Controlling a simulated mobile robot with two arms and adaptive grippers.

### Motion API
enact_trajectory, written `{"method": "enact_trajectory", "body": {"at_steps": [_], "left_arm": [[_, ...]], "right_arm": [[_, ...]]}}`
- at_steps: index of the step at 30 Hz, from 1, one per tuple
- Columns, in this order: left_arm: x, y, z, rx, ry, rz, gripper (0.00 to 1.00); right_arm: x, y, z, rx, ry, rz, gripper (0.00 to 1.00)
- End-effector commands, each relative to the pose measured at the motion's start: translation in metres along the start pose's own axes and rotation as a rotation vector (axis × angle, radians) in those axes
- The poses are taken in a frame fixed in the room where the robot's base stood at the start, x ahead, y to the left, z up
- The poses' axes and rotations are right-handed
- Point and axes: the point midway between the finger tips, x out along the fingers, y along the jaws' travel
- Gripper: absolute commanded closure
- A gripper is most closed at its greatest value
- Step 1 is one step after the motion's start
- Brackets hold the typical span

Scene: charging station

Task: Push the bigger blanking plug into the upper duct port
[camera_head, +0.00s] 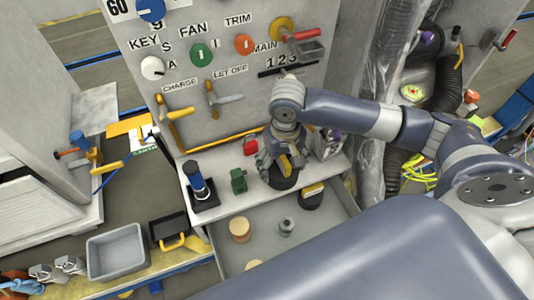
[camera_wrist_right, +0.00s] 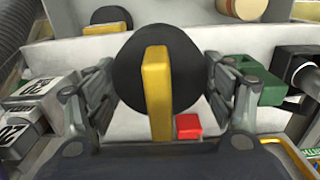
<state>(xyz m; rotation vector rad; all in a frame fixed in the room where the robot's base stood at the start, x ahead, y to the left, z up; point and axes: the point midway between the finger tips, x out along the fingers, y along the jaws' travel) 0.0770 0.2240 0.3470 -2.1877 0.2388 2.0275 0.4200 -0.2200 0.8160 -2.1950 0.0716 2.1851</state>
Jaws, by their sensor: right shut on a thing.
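A black round blanking plug (camera_head: 284,181) with a yellow bar handle is at my right gripper (camera_head: 284,152), over the grey ledge below the panel. In the right wrist view the plug (camera_wrist_right: 186,65) faces the camera, its yellow handle upright between the fingers of my right gripper (camera_wrist_right: 160,105), which is shut on it. A second black plug with a yellow handle (camera_head: 311,195) lies near the drawer's back edge. It also shows in the wrist view (camera_wrist_right: 110,17) and looks smaller. I cannot make out the upper duct port. My left gripper is not in view.
The ledge also holds a blue-black cylinder (camera_head: 197,183), a green block (camera_head: 238,181) and a red block (camera_head: 250,146). The open drawer (camera_head: 222,228) below holds tan discs (camera_head: 240,229) and a grey part (camera_head: 287,226). Clear plastic sheeting (camera_head: 376,85) hangs at the right.

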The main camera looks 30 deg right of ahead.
Motion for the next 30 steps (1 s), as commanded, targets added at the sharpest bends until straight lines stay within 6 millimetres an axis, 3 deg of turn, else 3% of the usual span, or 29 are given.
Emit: {"method": "enact_trajectory", "body": {"at_steps": [3,10,16,24,30], "left_arm": [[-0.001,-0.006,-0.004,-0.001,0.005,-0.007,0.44],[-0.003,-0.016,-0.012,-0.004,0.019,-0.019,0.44],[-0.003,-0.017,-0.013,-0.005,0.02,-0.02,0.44],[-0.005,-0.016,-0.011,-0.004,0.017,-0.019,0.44],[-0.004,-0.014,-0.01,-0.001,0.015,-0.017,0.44]], "right_arm": [[0.001,-0.005,-0.028,0.002,0.001,-0.002,0.52],[0.005,-0.011,-0.063,0.0,0.001,-0.001,0.52],[0.01,-0.011,-0.07,-0.001,-0.002,0.0,0.52],[0.041,-0.011,-0.07,-0.002,0.0,0.0,0.52],[0.042,-0.011,-0.07,-0.002,0.001,0.0,0.52]]}}
